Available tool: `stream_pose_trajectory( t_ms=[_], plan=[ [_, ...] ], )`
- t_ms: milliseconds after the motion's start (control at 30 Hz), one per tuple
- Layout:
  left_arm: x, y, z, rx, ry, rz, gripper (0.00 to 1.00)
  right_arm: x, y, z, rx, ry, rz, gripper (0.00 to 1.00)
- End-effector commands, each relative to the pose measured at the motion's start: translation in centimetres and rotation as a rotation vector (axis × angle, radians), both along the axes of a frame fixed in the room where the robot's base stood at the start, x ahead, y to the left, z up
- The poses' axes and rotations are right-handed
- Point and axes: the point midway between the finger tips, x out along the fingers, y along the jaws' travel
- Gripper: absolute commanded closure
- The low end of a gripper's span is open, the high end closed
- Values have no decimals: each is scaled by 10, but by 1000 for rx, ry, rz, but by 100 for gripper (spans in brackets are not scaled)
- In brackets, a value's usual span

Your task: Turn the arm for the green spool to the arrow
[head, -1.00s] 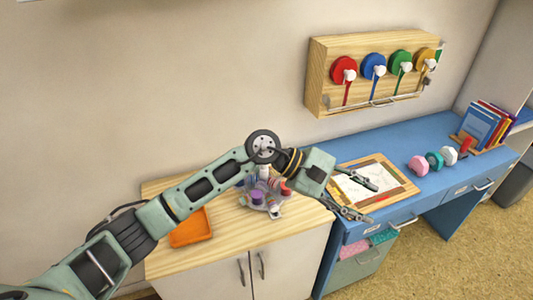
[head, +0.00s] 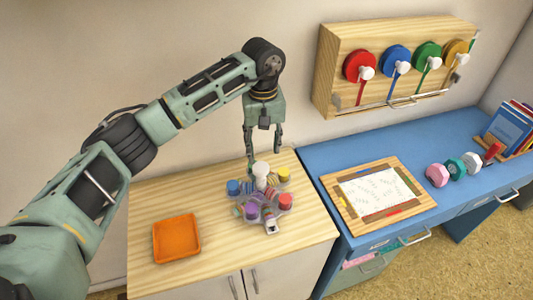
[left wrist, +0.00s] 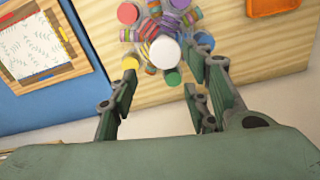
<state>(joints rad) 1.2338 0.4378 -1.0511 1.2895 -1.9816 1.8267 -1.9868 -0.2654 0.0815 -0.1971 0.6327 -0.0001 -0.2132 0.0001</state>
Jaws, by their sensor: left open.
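A carousel stand with several coloured spools on its arms stands on the wooden cabinet top (head: 300,235), with a round white knob (head: 261,170) at its centre. Blue (head: 233,187), yellow (head: 283,174), red (head: 286,201) and purple (head: 252,211) spools ring it. The green spool (left wrist: 173,77) shows in the left wrist view, beside the knob on the wall side; my gripper hides it in the head view. A small pale piece with a dark mark (head: 270,228) sits at the front; I cannot tell if it is the arrow. My left gripper (head: 263,154) points down, open and empty, above the stand's back.
An orange tray (head: 177,239) lies left of the stand. The blue desk (head: 330,157) to the right holds a framed sheet (head: 410,204) and coloured dumbbell-like pieces (head: 437,174). A wooden box with coloured discs (head: 328,75) hangs on the wall.

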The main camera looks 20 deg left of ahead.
Motion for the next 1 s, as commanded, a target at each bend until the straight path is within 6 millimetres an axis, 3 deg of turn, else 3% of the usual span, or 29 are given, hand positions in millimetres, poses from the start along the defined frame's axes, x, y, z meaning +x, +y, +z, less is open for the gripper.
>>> stream_pose_trajectory(
  t_ms=[200, 300, 433, 600, 700, 767, 1000],
  plan=[
    [-2, -1, -34, -3, 4, 0, 56, -56, -3, 13, -7, 81, 0, 60],
    [-1, -1, -48, -3, 3, 1, 56, -69, -3, 17, -8, 101, 1, 60],
    [-1, -1, -59, -4, 1, 1, 56, -62, -3, 20, -7, 90, 3, 60],
    [0, -1, -63, -4, -2, 0, 56, -27, 0, 22, -1, 37, 3, 60],
    [0, -1, -63, -4, -1, 0, 56, -18, 1, 22, 1, 23, 3, 60],
    [0, -1, -63, -4, -1, 0, 57, -18, 1, 22, 1, 24, 3, 60],
    [0, -2, -63, -5, -1, 0, 78, -37, 0, 21, -3, 54, 3, 60]
  ],
)
